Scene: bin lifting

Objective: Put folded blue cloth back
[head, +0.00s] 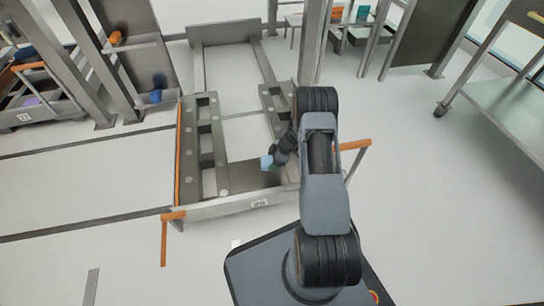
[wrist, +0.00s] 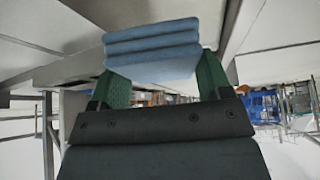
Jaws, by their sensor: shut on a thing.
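The folded blue cloth (wrist: 152,48) is a stack of several layers held between the green fingers of my gripper (wrist: 154,82) in the wrist view. The fingers are shut on its two sides.
The low frame has orange side bars and a labelled front beam. A grey cart (head: 500,75) stands at the right. A bin (head: 40,110) with mixed things is at the far left. A table (head: 345,24) with small boxes is at the back. Open floor lies left and right.

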